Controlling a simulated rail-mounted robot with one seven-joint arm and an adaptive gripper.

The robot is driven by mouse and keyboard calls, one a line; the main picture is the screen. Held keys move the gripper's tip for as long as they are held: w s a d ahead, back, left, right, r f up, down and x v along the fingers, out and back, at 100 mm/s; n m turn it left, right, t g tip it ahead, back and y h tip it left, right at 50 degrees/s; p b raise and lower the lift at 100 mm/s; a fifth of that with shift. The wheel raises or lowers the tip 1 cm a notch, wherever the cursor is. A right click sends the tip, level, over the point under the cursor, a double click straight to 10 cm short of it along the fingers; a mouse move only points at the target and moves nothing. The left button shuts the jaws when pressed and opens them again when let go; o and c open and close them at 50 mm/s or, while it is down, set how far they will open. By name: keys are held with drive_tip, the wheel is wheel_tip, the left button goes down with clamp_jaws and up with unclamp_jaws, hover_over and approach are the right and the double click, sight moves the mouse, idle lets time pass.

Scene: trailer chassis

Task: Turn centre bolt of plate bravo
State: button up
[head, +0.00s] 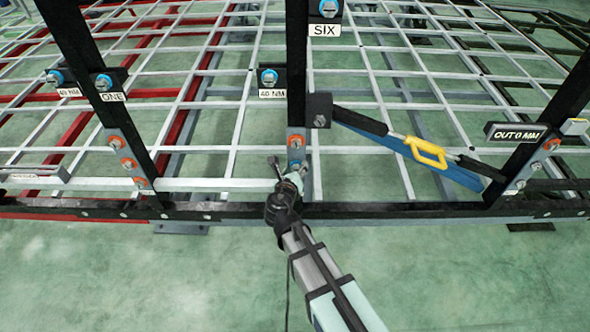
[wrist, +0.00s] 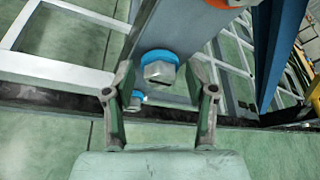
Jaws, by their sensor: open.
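A grey plate on the middle post carries a column of bolts. Its top bolt (head: 296,141) has an orange washer. A hex bolt with a blue washer (wrist: 160,70) lies ahead between the fingertips in the wrist view. A second blue-ringed bolt (wrist: 137,98) shows lower, partly behind the left finger. My gripper (head: 288,172) is at the middle plate in the head view and partly hides its lower bolts. In the wrist view my gripper (wrist: 162,80) is open, one finger either side of the nearer bolt; contact cannot be told. No bravo label is readable.
A left plate (head: 129,163) and right plate (head: 536,165) carry orange-washered bolts. A blue bar with a yellow handle (head: 425,152) slants right from the middle post. A dark beam (head: 400,210) runs below the plates. The green floor in front is clear.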

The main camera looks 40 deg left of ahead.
drive_tip(key=shift+c, duration=0.3)
clamp_jaws()
